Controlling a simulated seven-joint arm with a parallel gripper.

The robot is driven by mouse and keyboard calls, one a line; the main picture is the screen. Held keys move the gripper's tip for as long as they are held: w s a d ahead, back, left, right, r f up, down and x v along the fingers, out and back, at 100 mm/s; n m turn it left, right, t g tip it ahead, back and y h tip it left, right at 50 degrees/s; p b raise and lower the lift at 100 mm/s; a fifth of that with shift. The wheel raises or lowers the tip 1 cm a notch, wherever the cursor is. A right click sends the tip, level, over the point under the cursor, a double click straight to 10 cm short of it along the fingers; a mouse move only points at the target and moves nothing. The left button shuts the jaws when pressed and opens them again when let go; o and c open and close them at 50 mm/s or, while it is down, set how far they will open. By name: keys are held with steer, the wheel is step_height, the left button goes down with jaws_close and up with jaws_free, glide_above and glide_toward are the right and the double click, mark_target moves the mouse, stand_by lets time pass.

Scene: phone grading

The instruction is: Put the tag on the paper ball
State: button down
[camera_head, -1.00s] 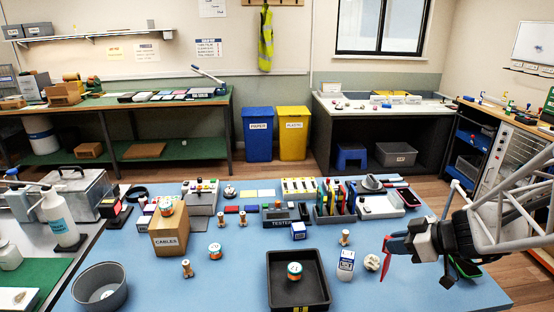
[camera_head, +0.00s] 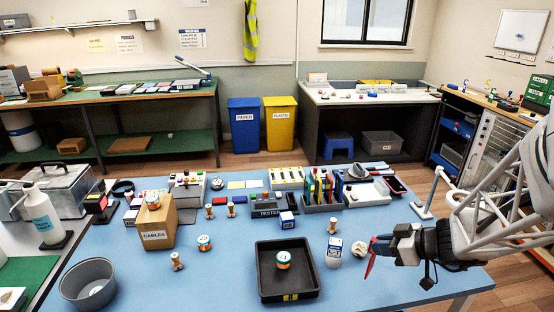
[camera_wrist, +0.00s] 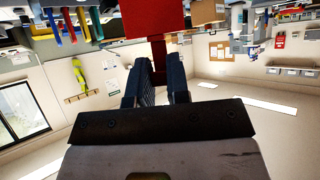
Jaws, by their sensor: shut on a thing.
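My gripper (camera_head: 382,248) is shut on a red tag (camera_head: 370,266), which hangs down from the jaws on the right side of the blue table. In the wrist view the tag (camera_wrist: 155,22) shows as a red panel with a narrow dark-red neck between the two dark fingers. The paper ball (camera_head: 360,248) is a small, crumpled whitish lump on the table, just left of the gripper. The tag overlaps close to its lower right in the picture. I cannot tell whether they touch. The ball is not clear in the wrist view.
A small white-and-blue container (camera_head: 334,252) stands just left of the ball. A black tray (camera_head: 262,290) holding a spool (camera_head: 283,259) is further left. A wooden spool (camera_head: 332,225) and a rack of coloured tools (camera_head: 322,190) lie behind. The table front right of the tray is bare.

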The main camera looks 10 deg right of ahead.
steer(key=shift+w, duration=0.1)
steer(key=w+d, duration=0.2)
steer(key=w, duration=0.5)
steer(key=w+d+f, duration=0.1)
steer(key=w+d, duration=0.2)
steer(key=w, duration=0.5)
steer(key=shift+f, duration=0.25)
steer(key=shift+f, duration=0.1)
steer(key=shift+f, duration=1.65)
steer(key=shift+f, duration=0.15)
steer(key=c, duration=1.1)
jaws_free()
